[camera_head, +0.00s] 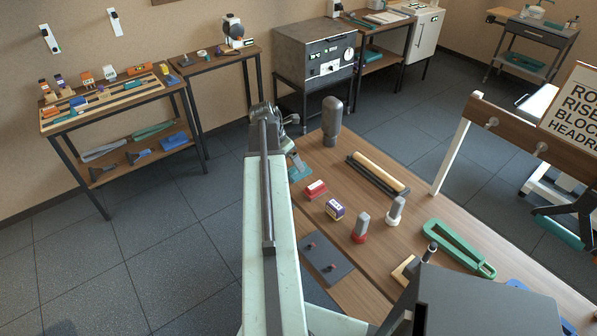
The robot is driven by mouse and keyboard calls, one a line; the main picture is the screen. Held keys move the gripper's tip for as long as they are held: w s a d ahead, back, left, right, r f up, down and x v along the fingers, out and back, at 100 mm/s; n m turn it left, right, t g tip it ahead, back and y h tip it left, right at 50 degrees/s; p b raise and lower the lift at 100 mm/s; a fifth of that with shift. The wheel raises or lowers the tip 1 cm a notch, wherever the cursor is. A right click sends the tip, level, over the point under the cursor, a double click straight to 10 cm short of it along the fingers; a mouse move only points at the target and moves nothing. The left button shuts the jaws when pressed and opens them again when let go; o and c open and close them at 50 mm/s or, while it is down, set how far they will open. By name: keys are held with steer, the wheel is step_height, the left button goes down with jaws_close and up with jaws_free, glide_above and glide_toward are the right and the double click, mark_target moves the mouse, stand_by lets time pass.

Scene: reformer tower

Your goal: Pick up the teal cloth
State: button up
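A small flat teal patch, which looks like the teal cloth (301,172), lies at the near left edge of the wooden table, close to its far corner. My pale arm reaches forward to it from the bottom of the picture. My gripper (295,158) points down just above or at the cloth, and a grey finger overlaps part of it. The arm's end hides much of the gripper. I cannot tell whether the fingers touch the cloth or are open or shut.
Open floor lies left.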

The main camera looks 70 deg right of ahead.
steer(key=shift+b+x, duration=1.15)
steer(key=shift+x, duration=0.05)
steer(key=b+x, duration=0.2)
steer(key=x, duration=0.1)
steer(key=b+x, duration=0.2)
steer(key=b, duration=0.1)
steer(key=shift+d+f, duration=0.25)
steer(key=shift+d, duration=0.25)
steer(key=shift+r, duration=0.2)
steer(key=c, duration=1.4)
